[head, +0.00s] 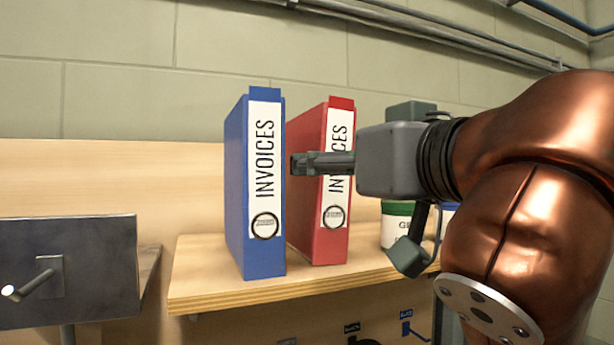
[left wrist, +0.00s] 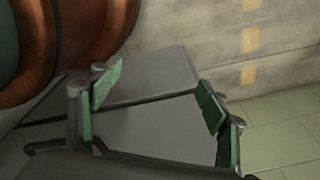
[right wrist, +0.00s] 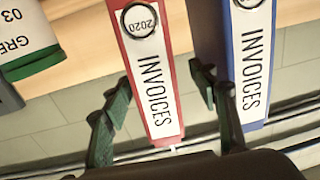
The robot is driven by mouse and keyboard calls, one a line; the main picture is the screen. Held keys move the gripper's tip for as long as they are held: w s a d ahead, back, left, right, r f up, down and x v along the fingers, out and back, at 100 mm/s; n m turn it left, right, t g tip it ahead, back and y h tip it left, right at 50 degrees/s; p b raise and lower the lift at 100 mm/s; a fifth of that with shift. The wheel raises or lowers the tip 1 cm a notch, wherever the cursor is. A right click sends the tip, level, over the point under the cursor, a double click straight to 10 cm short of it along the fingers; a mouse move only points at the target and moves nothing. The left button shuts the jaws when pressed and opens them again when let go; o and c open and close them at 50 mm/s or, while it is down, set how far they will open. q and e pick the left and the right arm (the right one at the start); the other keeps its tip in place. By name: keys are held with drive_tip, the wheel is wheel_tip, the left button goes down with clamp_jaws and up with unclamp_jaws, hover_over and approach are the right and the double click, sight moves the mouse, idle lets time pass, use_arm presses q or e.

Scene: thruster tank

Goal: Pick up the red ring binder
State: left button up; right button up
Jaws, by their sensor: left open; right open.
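The red ring binder (head: 333,240) stands upright on a wooden shelf, its INVOICES spine facing me; it also shows, inverted, in the right wrist view (right wrist: 140,75). A blue binder (head: 262,262) stands close on its left. My right gripper (head: 352,212) is open and empty in front of the red binder, and hides part of its spine. In the right wrist view the red spine lies between the two fingers (right wrist: 160,90), one finger beside the gap to the blue binder. Contact cannot be told. My left gripper (left wrist: 157,96) is open and empty, away from the binders.
The wooden shelf (head: 225,290) has free room left of the blue binder. A white tub with a green rim (head: 397,209) stands right of the red binder, partly hidden by my right gripper. A grey metal panel with a peg (head: 75,262) is at the left.

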drive_tip(key=p+x, duration=0.4)
drive_tip(key=x, duration=0.3)
drive_tip(key=shift+w, duration=0.2)
drive_tip(key=c, duration=0.3)
clamp_jaws()
